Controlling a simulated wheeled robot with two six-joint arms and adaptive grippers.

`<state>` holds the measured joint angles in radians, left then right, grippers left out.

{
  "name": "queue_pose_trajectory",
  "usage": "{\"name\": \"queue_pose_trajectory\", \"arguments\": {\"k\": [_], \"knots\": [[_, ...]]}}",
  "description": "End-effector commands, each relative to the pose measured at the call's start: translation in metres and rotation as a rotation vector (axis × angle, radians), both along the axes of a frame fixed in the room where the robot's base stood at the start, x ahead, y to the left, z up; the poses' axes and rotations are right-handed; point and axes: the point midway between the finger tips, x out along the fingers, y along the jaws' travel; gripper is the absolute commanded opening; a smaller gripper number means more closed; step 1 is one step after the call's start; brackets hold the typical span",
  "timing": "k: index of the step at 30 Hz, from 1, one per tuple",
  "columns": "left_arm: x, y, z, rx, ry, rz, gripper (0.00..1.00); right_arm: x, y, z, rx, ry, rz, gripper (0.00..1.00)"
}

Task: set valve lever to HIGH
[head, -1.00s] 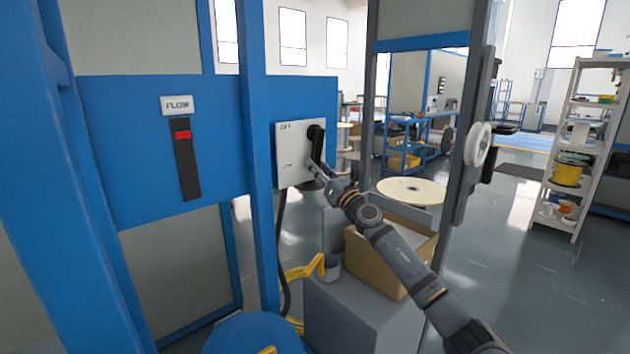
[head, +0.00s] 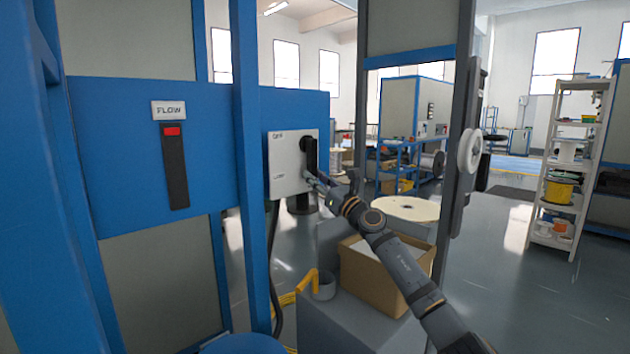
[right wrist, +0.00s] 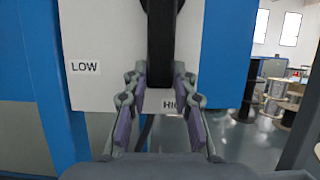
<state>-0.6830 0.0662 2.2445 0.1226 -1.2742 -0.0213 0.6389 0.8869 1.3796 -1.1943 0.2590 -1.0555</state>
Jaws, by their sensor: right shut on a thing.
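The black valve lever (head: 310,157) is on a white valve panel (head: 283,163) in the head view, hanging down from its pivot. In the right wrist view the lever (right wrist: 161,45) comes down from the top edge, close to vertical. My right gripper (right wrist: 160,88) is shut on the lever's lower end, one finger on each side. It also shows in the head view (head: 316,181), at the panel's lower right. The LOW label (right wrist: 85,67) is left of the lever. The HIGH label (right wrist: 172,105) is below it, partly hidden by the right finger. My left gripper is out of view.
A FLOW gauge (head: 175,165) with a red mark near its top is on the blue panel to the left. A blue post (head: 248,150) stands between gauge and valve. A cardboard box (head: 375,280) sits below my right arm, with a pale spool disc (head: 406,209) behind it.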

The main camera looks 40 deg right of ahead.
Motion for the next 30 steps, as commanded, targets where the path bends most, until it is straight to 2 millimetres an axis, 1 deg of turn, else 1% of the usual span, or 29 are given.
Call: {"name": "queue_pose_trajectory", "arguments": {"k": [7, 8, 12, 13, 25, 28, 30], "knots": [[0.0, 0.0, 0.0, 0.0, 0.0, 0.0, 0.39, 0.0, -0.001, 0.0, -0.004, 0.0, -0.005, 0.0], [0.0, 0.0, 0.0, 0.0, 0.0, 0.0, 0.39, 0.0, -0.001, 0.001, -0.004, 0.0, -0.005, 0.29], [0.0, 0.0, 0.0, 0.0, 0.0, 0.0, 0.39, 0.0, -0.001, 0.001, -0.003, 0.0, -0.005, 0.48], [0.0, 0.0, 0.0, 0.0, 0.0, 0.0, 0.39, 0.0, -0.001, 0.001, -0.003, 0.0, -0.005, 0.49], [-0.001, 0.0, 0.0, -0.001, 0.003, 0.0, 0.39, 0.0, -0.001, 0.001, -0.001, 0.0, -0.003, 0.49], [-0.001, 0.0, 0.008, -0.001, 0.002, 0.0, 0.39, 0.0, 0.001, 0.003, 0.012, 0.002, -0.003, 0.49], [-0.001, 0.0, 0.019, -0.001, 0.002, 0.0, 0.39, 0.0, 0.004, 0.006, 0.038, 0.005, -0.001, 0.49]]}}
